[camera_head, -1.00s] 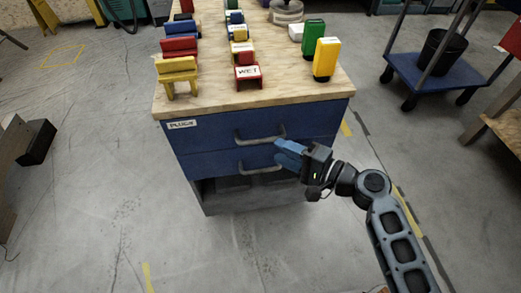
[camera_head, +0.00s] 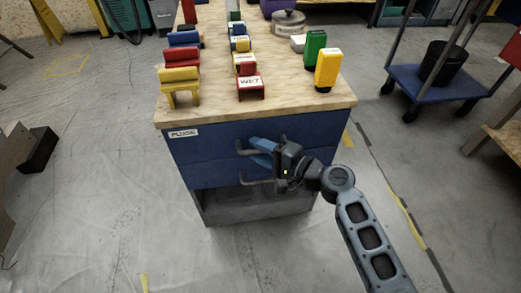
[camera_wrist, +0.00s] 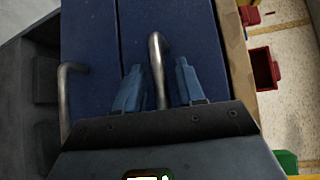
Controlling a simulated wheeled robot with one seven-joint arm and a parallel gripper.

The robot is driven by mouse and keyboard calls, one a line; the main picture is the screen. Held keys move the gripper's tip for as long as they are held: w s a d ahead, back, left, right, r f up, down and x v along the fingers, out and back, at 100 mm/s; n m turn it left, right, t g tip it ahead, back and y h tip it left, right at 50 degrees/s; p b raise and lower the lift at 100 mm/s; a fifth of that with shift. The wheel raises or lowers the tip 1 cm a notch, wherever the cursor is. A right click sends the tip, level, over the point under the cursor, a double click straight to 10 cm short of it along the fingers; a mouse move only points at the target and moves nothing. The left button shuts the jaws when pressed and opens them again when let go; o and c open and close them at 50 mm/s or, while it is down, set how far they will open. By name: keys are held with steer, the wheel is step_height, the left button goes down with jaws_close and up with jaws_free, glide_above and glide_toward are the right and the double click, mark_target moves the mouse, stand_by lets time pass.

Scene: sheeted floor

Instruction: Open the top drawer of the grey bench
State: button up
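The grey bench (camera_head: 208,211) has a wooden top and two blue drawers, with an open bay below. The top drawer (camera_head: 215,133) bears a "PLUGS" label and looks shut. Its metal handle (camera_head: 243,148) is partly hidden by my gripper (camera_head: 256,146). In the wrist view the top handle (camera_wrist: 157,60) runs between the two blue fingers of my gripper (camera_wrist: 158,72), which are open, with a gap on each side of the bar. The lower drawer (camera_head: 208,174) also looks shut; its handle (camera_wrist: 65,95) is left of the fingers in the wrist view.
A blue cart (camera_head: 425,83) with a black bucket (camera_head: 444,62) is at the right. The floor before the bench is clear.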

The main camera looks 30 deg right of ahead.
jaws_close()
stand_by(0.5)
